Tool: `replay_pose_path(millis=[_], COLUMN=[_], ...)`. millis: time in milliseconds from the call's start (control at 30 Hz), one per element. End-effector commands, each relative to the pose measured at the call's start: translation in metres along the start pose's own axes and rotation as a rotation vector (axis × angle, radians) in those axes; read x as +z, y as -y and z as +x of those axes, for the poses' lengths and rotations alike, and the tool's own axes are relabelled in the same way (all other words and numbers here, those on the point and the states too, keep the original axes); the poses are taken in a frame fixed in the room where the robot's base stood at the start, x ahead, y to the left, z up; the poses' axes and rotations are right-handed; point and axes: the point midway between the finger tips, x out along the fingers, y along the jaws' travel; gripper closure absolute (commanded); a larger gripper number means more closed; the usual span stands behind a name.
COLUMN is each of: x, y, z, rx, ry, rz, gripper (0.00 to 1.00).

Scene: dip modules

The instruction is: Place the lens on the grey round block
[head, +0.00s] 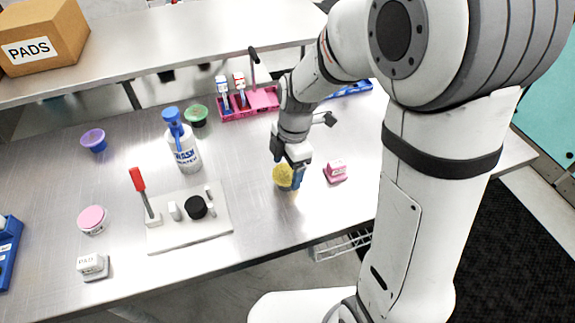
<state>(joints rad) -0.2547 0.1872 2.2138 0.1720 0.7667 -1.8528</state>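My gripper (291,180) points down over the right part of the metal table. A yellow round piece (282,175) is at its fingertips, on the left side. It may be the lens, but I cannot tell for sure. The fingers partly overlap it, so I cannot tell whether they grip it or only stand beside it. On the white board (190,232) stand a black round piece (196,208), a small light grey upright piece (175,211) and another small grey piece (209,196). I cannot make out clearly which is the grey round block.
A red-handled tool (139,183) stands on the board's left. A wash bottle (181,146) is behind it. Purple (93,139), green (197,114) and pink (92,219) pots, a pad box (92,265), a pink block (335,170) and a pink rack (250,104) surround it.

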Motion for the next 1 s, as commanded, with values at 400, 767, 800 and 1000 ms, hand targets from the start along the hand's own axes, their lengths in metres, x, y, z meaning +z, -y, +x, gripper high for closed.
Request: replay_pose_path(millis=[400, 767, 800, 1000], x=[-0.001, -0.001, -0.001, -0.001], y=[0.0, -0.001, -0.001, -0.001], z=[-0.005, -0.074, -0.082, -0.112], rx=[0.0, 0.007, 0.006, 0.003], ry=[0.0, 0.001, 0.001, 0.001], rz=[-0.001, -0.002, -0.002, -0.002], gripper=[0.16, 0.16, 0.16, 0.16])
